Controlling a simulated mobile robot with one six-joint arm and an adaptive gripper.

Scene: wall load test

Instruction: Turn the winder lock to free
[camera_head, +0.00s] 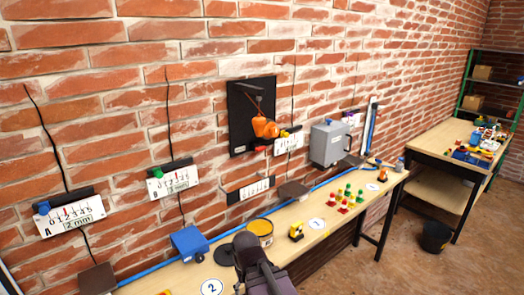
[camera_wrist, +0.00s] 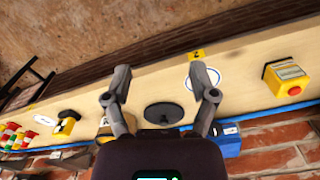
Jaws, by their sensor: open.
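A grey box (camera_head: 330,143) is fixed to the brick wall right of centre, with a small blue part at its top. It may be the winder; its lock is too small to tell. A black board (camera_head: 244,100) beside it carries an orange piece (camera_head: 264,127). My gripper (camera_wrist: 159,75) is open and empty, its two fingers apart above the bench. In the head view my arm's end hangs over the bench's near part, low and left of the grey box. A black disc (camera_wrist: 163,114) lies on the bench below the fingers in the wrist view.
On the wooden bench (camera_head: 288,240) stand a blue box (camera_head: 189,243), a yellow tub (camera_head: 260,230), a yellow item (camera_head: 296,231) and several red, green and yellow pieces (camera_head: 346,196). Numbered scales (camera_head: 70,216) hang on the wall. A yellow box with a red button (camera_wrist: 287,76) shows in the wrist view.

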